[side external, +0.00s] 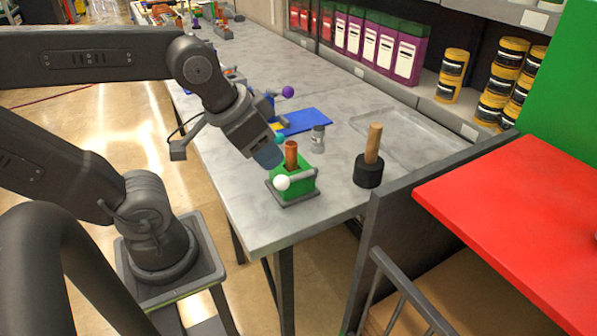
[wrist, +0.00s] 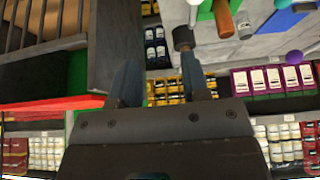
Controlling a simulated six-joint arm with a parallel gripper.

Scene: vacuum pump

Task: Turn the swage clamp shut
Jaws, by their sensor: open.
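The swage clamp appears to be the green block (side external: 300,184) on a grey base near the table's front corner. A copper-coloured tube (side external: 291,154) stands upright in it, and a grey lever with a white ball (side external: 282,183) lies across its front. My gripper (side external: 268,156) is open just left of and above the tube, pointing down at an angle; contact cannot be told. In the wrist view, my gripper (wrist: 157,62) has nothing between its fingers. The green block (wrist: 205,9) and tube (wrist: 223,18) are at the top edge, partly cut off.
A black-headed mallet (side external: 370,170) with a wooden handle stands to the right. A small grey cylinder (side external: 318,138) and a blue mat (side external: 305,121) lie behind. A cyan ball (side external: 279,139) and a purple ball (side external: 288,91) show nearby.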

